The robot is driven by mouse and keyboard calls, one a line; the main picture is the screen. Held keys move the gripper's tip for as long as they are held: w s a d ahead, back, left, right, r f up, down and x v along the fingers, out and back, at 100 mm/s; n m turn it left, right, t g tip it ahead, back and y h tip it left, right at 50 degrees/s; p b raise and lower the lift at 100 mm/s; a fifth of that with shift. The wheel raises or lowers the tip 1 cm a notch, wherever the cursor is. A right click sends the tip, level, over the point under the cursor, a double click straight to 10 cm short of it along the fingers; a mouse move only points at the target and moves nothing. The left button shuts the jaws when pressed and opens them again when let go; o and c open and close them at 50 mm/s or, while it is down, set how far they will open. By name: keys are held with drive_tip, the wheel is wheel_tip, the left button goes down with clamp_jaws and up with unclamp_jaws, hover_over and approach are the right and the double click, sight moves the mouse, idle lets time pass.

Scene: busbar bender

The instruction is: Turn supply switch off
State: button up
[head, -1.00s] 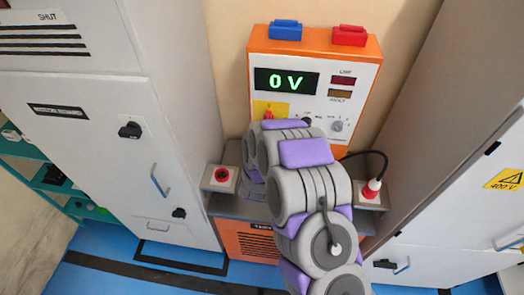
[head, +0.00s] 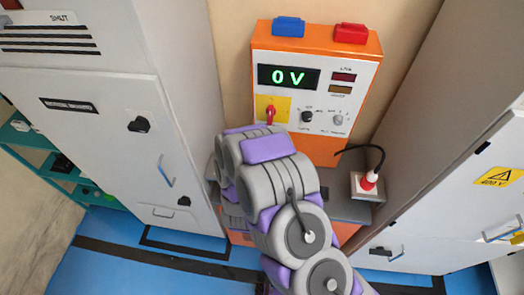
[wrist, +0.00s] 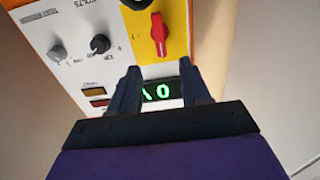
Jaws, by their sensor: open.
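The supply unit (head: 340,72) is an orange box with a white front panel; its green display (head: 289,77) reads 0 V. A red rotary switch (head: 270,116) sits on a yellow plate at the panel's lower left, its handle roughly upright. In the wrist view, which is turned upside down, the red switch handle (wrist: 159,35) is just beyond my gripper (wrist: 158,68). My gripper is open and empty, its fingers apart and pointing towards the panel, with the display behind them. In the head view my arm hides the gripper.
A black knob (head: 307,117) and a grey knob (head: 338,119) sit right of the switch. Grey cabinets (head: 95,130) flank the unit on both sides.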

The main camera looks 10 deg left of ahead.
drive_tip(key=shift+s+p, duration=0.35)
drive_tip(key=shift+s, duration=0.75)
drive_tip(key=shift+f, duration=0.1)
wheel_tip(320, 180, down, 3)
drive_tip(key=w+m+g+b, duration=0.3)
drive_tip(key=g+b, duration=0.1)
drive_tip(key=g, duration=0.1)
drive_tip(key=s+d+r+n+g+b, duration=0.1)
drive_tip(key=s+d+g+b, duration=0.3)
drive_tip(key=s, duration=0.8)
drive_tip(key=s+d+r+n+g+b, duration=0.1)
drive_tip(key=s+d+r+g+b, duration=0.2)
drive_tip(key=s+d, duration=0.6)
drive_tip(key=s+d+r+n+g+b, duration=0.1)
drive_tip(key=s+d+r+g+b, duration=0.2)
drive_tip(key=s, duration=1.2)
drive_tip(key=d+g+b, duration=0.3)
drive_tip(key=d+g, duration=0.1)
drive_tip(key=shift+g+y, duration=0.3)
drive_tip(key=shift+g, duration=0.1)
